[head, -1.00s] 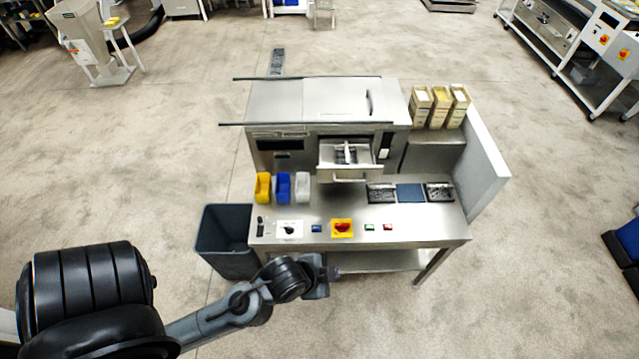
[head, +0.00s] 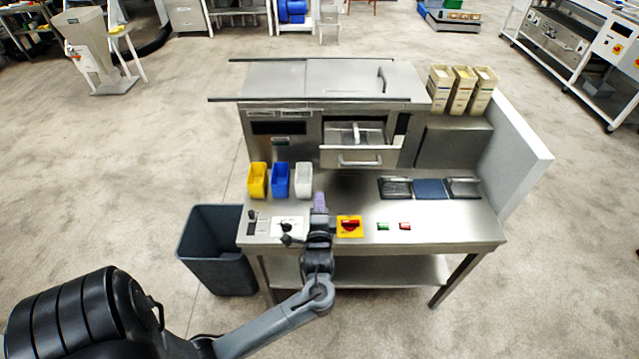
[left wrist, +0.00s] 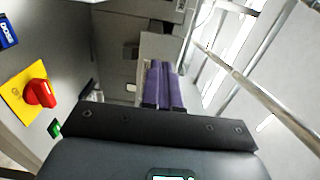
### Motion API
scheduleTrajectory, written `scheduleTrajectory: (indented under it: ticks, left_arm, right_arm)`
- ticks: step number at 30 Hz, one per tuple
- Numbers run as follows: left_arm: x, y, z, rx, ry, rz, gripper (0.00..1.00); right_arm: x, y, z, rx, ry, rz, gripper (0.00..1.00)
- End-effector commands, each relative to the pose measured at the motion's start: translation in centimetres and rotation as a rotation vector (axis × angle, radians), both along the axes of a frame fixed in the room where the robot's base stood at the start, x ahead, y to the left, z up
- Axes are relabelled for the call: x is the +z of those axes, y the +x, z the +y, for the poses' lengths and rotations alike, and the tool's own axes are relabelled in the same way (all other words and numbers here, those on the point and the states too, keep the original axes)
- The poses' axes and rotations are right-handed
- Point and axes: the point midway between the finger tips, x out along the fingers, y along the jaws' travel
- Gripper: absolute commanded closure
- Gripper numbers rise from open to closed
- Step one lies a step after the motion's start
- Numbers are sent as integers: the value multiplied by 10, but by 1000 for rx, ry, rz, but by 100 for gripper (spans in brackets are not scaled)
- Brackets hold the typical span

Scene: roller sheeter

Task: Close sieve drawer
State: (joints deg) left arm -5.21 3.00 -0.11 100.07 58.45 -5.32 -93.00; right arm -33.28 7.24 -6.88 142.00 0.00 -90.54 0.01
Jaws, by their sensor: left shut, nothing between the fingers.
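The sieve drawer (head: 335,158) stands pulled out of the front of the steel machine, with its inside showing from above and a bar handle (head: 360,162) on its front. My left gripper (head: 320,203) is over the worktop, in front of the drawer, lower and to the left of the handle. It is apart from the drawer in the head view. Its purple fingers (left wrist: 165,85) are together and empty in the left wrist view. A long bright metal bar (left wrist: 250,85) crosses the right of that view; I cannot tell whether it is the handle. My right gripper is not in view.
Yellow, blue and white bins (head: 281,180) stand left of the gripper. A red switch on a yellow plate (head: 349,226) and buttons line the worktop's front. Dark trays (head: 429,189) lie at right. A grey waste bin (head: 215,250) stands beside the table.

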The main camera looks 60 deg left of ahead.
Motion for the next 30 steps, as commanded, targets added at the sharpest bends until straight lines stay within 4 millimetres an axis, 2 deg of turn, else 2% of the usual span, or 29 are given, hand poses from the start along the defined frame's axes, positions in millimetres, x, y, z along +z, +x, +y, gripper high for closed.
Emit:
scheduleTrajectory:
  ticks: [8, 21, 30]
  left_arm:
    - [1, 16, 20, 0, 2, -10, 100]
    - [1, 57, 86, -1, 1, -9, 100]
    - [0, 74, 113, -2, 0, -8, 100]
  right_arm:
    - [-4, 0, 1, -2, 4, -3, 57]
    - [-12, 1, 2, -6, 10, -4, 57]
    - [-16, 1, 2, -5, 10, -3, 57]
